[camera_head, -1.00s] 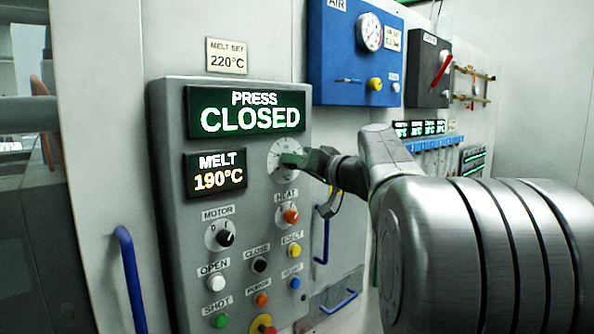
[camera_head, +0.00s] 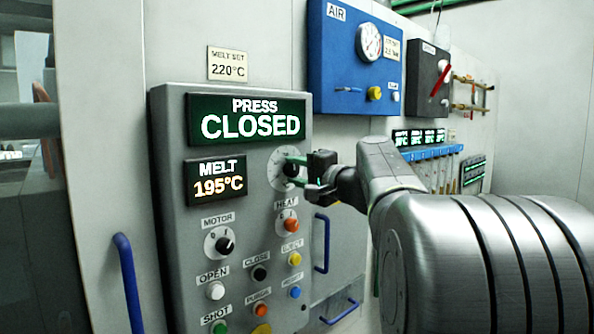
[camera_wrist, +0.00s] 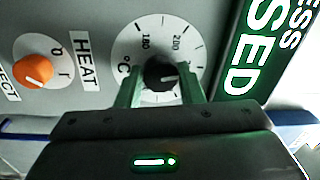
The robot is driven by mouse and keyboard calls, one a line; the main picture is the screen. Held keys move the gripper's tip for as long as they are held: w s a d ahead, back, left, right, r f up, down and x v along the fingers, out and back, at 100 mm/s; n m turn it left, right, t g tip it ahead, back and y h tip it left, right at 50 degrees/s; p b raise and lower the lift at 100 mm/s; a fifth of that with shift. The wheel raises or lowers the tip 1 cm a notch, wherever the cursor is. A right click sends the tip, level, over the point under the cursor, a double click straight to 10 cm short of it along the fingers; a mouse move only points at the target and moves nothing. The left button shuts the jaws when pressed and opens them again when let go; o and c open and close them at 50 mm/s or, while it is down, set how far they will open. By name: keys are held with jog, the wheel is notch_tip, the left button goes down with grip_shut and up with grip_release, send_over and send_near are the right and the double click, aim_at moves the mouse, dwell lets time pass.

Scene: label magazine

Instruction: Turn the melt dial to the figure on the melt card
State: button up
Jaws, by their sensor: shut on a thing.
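The melt dial is a white scale disc (camera_head: 274,170) with a dark knob, on the upper right of the grey press panel. The black knob (camera_wrist: 161,73) shows in the wrist view between my green fingers, with scale marks 180 and 200 visible. My gripper (camera_head: 292,170) is shut on this knob. The melt card (camera_head: 228,64) on the wall above the panel reads MELT SET 220°C. The melt display (camera_head: 215,179) reads 195°C. My fingers hide part of the scale.
The press display (camera_head: 247,119) reads CLOSED. Below the dial are the orange heat knob (camera_head: 290,224), the black motor knob (camera_head: 225,245) and several coloured push buttons. A blue air panel (camera_head: 330,60) is at the upper right. A blue handle (camera_head: 321,243) stands right of the panel.

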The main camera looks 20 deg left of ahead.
jog(key=shift+m, duration=1.1)
jog(key=o, duration=1)
jog(key=b+v, duration=0.2)
jog(key=v, duration=1.1)
jog(key=shift+s+d+b, duration=0.3)
jog(key=shift+d+b, duration=0.05)
jog(key=shift+f, duration=0.1)
jog(key=p+x, duration=0.3)
jog(key=x, duration=1.1)
jog(key=shift+w, duration=0.1)
